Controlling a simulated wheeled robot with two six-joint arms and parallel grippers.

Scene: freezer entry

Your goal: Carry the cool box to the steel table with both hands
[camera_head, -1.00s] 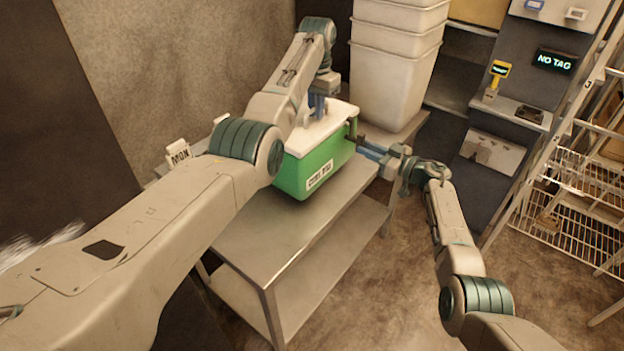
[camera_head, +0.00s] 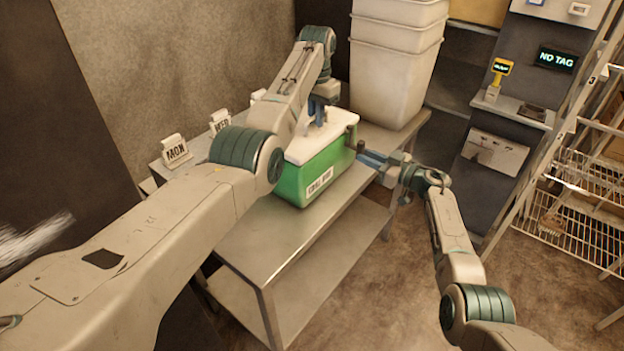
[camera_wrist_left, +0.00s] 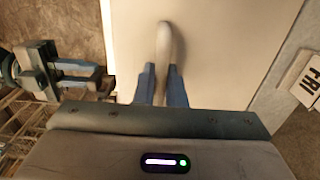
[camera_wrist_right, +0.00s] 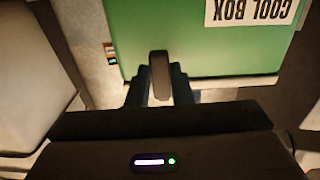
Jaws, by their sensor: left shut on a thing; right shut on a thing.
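The cool box (camera_head: 325,172) is green with a white lid (camera_head: 306,150) and a COOL BOX label. In the head view it is over the steel table (camera_head: 262,240); I cannot tell whether its base touches the top. My left gripper (camera_head: 318,110) is above the lid. In the left wrist view its fingers (camera_wrist_left: 162,82) are shut on a pale handle (camera_wrist_left: 164,42). My right gripper (camera_head: 366,156) is at the box's right end. In the right wrist view its fingers (camera_wrist_right: 159,85) are shut on a dark handle (camera_wrist_right: 159,68) against the green wall.
Day signs, including MON (camera_head: 176,152) and WED (camera_head: 220,121), stand along the table's back edge. Stacked white bins (camera_head: 390,75) stand at its far end. A NO TAG display (camera_head: 556,59) and wire shelving (camera_head: 570,225) are at the right. The table's near part is clear.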

